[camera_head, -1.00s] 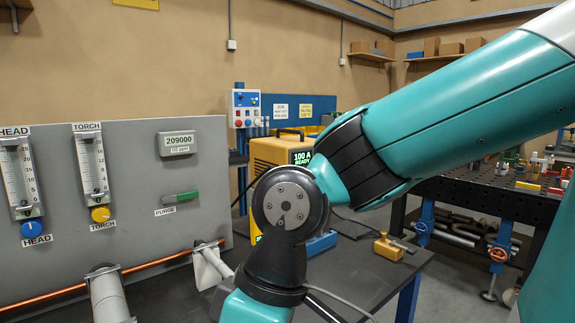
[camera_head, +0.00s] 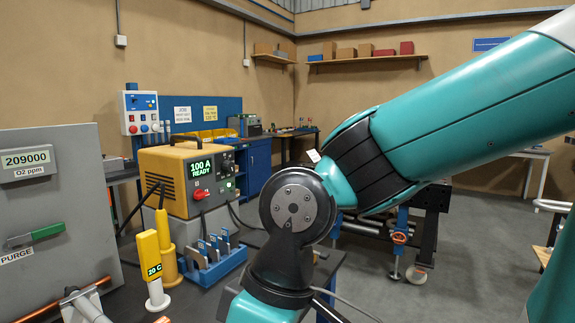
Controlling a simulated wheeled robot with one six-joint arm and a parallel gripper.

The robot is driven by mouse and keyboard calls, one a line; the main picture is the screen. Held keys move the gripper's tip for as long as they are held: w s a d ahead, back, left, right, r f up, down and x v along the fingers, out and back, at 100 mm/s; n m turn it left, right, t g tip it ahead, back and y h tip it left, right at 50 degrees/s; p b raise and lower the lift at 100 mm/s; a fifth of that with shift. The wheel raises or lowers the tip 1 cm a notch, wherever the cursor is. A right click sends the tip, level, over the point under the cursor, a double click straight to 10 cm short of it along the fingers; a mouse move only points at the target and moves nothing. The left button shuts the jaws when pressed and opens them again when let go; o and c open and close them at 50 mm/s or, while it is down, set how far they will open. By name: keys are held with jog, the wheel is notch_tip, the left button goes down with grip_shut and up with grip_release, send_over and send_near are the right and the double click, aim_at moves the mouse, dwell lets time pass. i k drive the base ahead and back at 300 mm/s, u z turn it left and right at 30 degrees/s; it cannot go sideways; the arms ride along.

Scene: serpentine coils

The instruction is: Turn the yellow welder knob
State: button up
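A red knob (camera_head: 201,194) sits on the face below the display.
A blue rack (camera_head: 214,262) with grey pieces stands in front of the welder. A yellow handheld meter (camera_head: 150,262) reading "20 C" stands closer. A grey panel (camera_head: 50,215) with a green purge handle (camera_head: 34,235) is at left.

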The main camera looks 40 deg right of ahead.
aim_at(228, 167)
jog(key=z, duration=0.3)
jog(key=i, duration=0.65)
jog(key=z, duration=0.75)
